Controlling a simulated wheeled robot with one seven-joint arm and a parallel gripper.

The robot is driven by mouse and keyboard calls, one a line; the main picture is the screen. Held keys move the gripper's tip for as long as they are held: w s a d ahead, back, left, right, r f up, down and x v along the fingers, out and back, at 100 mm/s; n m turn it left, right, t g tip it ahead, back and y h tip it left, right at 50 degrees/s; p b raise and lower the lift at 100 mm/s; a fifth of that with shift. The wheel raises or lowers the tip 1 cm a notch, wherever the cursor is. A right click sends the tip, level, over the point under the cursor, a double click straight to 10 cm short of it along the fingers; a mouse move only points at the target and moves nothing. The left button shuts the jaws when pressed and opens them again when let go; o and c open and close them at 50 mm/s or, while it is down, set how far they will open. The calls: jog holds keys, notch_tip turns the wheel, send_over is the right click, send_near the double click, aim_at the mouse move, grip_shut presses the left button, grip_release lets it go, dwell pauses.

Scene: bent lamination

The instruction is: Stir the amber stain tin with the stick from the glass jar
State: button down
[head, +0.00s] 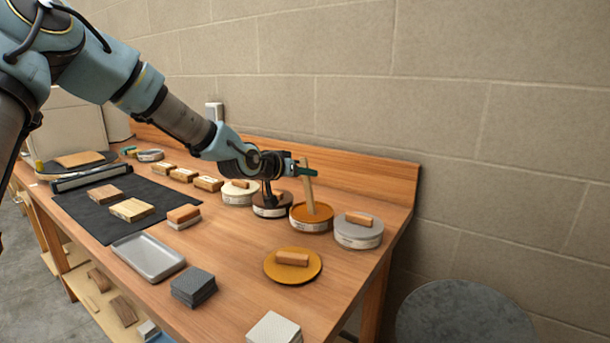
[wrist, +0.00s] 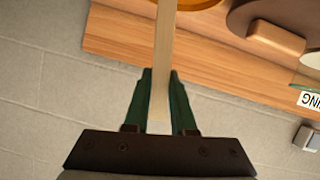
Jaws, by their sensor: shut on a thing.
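My gripper (head: 300,168) is shut on a pale wooden stick (head: 308,190) near its top end. In the wrist view the stick (wrist: 165,40) runs between the green fingers (wrist: 160,80) toward the tin. The open amber stain tin (head: 311,224) stands near the back edge of the bench, below my gripper. The stick is slightly tilted and its lower end meets the amber surface; its depth is unclear. The amber tin's edge (wrist: 186,3) shows at the top of the wrist view. I cannot make out the glass jar for certain.
A grey-lidded tin (head: 358,232) stands close right of the amber tin, a brown tin (head: 270,208) close left, then a cream tin (head: 238,196). An amber lid (head: 284,276) lies in front. A tray (head: 148,256) and sanding blocks (head: 193,286) are nearer. The wall is behind.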

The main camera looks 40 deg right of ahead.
aim_at(304, 161)
jog(key=shift+r+p, duration=0.75)
jog(key=shift+r, duration=0.75)
jog(key=shift+r+p, duration=1.65)
jog(key=shift+r, duration=0.85)
